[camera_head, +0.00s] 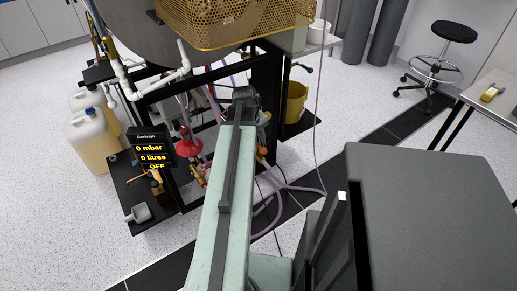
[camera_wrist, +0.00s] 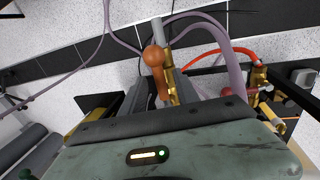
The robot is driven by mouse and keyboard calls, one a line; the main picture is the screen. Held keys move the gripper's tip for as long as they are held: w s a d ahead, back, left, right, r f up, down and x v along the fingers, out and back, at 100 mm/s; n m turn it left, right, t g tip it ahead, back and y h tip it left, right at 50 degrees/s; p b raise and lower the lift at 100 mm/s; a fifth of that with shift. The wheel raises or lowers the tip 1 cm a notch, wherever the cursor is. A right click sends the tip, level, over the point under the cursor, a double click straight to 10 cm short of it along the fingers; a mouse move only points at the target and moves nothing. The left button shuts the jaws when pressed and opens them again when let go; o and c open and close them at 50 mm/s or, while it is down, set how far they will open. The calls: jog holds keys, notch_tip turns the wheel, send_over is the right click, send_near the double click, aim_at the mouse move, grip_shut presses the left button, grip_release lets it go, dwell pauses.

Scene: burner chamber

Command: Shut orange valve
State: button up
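The orange valve handle (camera_wrist: 154,60) shows in the upper middle of the wrist view, rounded at one end, on a brass valve body (camera_wrist: 171,76) joined to a grey pipe. It lies just beyond the dark front edge of my wrist, whose body covers its lower part. A small orange piece (camera_head: 262,151) shows beside my arm in the head view; it may be the same handle. My gripper (camera_head: 245,95) is at the far end of my pale green arm, over the rig.
A red handle (camera_wrist: 259,78) on brass fittings and a red hose (camera_wrist: 215,56) are at right in the wrist view. Purple hoses (camera_head: 272,205) loop over the floor. A display (camera_head: 151,148) reads 0 mbar, 0 litres, OFF. Jugs (camera_head: 90,135) stand left; a yellow bucket (camera_head: 296,102) stands behind.

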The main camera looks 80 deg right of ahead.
jog(key=shift+r, duration=0.1)
jog(key=shift+c, duration=0.4)
grip_shut()
jog(key=shift+w+a+m, duration=0.3)
jog(key=shift+w+m, duration=0.35)
jog(key=shift+w+a+m, duration=0.3)
jog(key=shift+w+m, duration=0.35)
jog(key=shift+w+m+y, duration=0.5)
jog(key=shift+w+m, duration=0.8)
jog(key=shift+w, duration=0.1)
